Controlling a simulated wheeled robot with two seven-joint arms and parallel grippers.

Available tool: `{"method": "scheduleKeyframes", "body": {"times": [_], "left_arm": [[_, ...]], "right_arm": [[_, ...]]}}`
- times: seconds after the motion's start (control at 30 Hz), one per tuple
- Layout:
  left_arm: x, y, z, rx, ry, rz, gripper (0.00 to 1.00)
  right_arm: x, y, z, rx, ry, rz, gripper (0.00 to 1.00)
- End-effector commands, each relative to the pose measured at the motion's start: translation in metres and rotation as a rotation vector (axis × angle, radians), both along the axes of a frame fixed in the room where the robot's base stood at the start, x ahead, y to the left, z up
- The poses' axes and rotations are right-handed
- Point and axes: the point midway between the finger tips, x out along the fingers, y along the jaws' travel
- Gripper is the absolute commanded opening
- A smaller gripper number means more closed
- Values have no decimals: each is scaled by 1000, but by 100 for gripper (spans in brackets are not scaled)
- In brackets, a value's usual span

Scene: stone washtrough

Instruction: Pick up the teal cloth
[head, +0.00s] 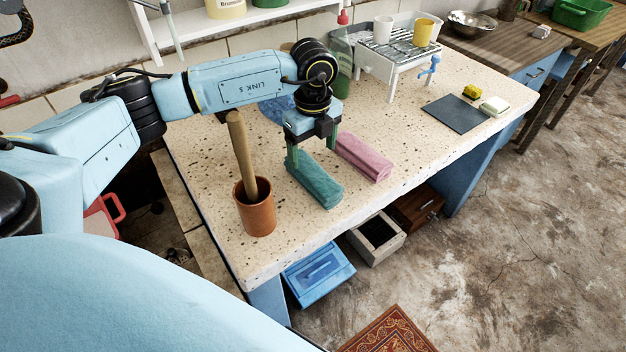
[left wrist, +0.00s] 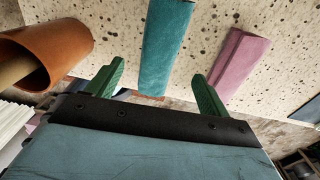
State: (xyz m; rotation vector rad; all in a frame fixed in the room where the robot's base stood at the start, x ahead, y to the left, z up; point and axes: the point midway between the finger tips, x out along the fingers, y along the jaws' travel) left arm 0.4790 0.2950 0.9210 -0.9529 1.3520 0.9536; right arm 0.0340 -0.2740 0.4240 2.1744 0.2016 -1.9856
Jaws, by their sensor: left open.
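The teal cloth (head: 315,179) is a folded, elongated roll lying on the speckled stone top. My left gripper (head: 312,152) is over its far end, fingers pointing down, with one green finger on each side of the cloth's width. In the left wrist view, the teal cloth (left wrist: 165,45) shows beyond and between the two open green fingers (left wrist: 155,85). The jaws hold nothing, and I cannot tell how high they are above the cloth. My right gripper is not in view.
A pink folded cloth (head: 363,157) lies just right of the teal one. A terracotta pot (head: 256,214) with a wooden handle stands left. A green bottle (head: 342,65) and a rack (head: 400,50) with cups stand behind. A dark mat (head: 455,115) lies right, with clear stone before it.

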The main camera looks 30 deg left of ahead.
Motion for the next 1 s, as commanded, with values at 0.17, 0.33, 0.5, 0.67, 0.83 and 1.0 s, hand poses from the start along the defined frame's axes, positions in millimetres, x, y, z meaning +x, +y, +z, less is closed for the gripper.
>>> {"method": "scheduleKeyframes", "body": {"times": [0.17, 0.33, 0.5, 0.67, 0.83, 1.0], "left_arm": [[0, 0, -27, -1, 1, 0, 80], [-1, 0, -37, 1, 2, -1, 80], [-3, -2, -63, 0, 2, -2, 80], [-2, -1, -81, -1, 1, 0, 80], [-2, -1, -84, 0, 0, 0, 80], [-2, -1, -84, 0, 0, -1, 72]], "right_arm": [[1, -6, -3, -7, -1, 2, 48], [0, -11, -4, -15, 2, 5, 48], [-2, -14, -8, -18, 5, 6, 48], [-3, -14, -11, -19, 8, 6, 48], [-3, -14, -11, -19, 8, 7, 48], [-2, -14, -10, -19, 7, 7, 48]]}}
